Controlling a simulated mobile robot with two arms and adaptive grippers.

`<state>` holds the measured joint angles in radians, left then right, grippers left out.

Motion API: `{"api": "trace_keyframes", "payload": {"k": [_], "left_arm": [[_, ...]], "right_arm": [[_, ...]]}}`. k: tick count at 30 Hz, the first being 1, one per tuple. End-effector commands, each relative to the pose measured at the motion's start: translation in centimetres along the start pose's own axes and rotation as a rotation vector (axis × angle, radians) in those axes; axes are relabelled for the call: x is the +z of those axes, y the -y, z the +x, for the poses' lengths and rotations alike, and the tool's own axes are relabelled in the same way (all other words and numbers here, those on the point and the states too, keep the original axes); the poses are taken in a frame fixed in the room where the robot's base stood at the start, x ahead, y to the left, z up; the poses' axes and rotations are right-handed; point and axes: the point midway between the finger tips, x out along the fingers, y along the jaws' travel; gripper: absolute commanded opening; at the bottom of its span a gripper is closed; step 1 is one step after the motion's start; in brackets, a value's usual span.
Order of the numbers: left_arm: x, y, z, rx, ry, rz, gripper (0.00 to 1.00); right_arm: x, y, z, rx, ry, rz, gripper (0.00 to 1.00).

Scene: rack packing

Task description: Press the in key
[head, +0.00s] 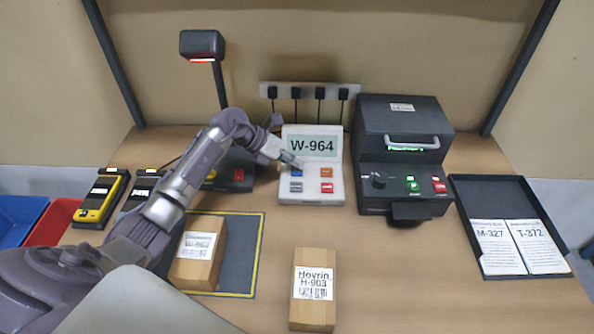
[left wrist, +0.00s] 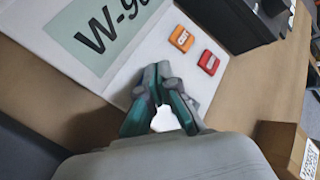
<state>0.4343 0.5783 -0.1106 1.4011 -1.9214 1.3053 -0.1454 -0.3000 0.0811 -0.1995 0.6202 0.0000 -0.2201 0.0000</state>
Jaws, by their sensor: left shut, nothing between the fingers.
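A white keypad (head: 312,187) with a display reading W-964 (head: 311,146) stands at the back middle of the table. It has a blue key (head: 296,173), an orange key (head: 326,172), a grey key (head: 295,187) and a red key (head: 327,188); their labels are too small to read surely. My left gripper (head: 297,164) is shut and empty, its tips over the blue key's upper edge; contact cannot be told. In the left wrist view the gripper (left wrist: 159,76) hides the blue and grey keys, while the orange key (left wrist: 181,38) and red key (left wrist: 209,62) show. My right gripper is not in view.
A black machine (head: 403,150) stands right of the keypad, with a black tray (head: 475,260) of cards beyond. Boxes (head: 197,262) and (head: 313,317) stand in front. A scanner stand (head: 202,43) and handheld devices (head: 99,199) are at left.

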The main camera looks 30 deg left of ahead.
Motion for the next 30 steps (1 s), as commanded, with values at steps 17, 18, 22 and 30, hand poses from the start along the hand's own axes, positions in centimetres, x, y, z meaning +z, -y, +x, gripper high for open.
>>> {"api": "trace_keyframes", "payload": {"k": [17,18,22,30], "left_arm": [[-0.28,-0.33,0.41,0.001,0.001,0.000,0.00],[-0.31,-0.35,0.44,0.001,0.001,0.000,0.00],[-0.40,-0.44,0.55,0.001,0.000,0.000,0.00],[-0.44,-0.43,0.58,0.000,-0.001,0.000,0.00]], "right_arm": [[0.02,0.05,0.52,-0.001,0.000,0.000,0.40],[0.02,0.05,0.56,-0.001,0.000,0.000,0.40],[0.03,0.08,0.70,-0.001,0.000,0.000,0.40],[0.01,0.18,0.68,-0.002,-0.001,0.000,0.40]]}}
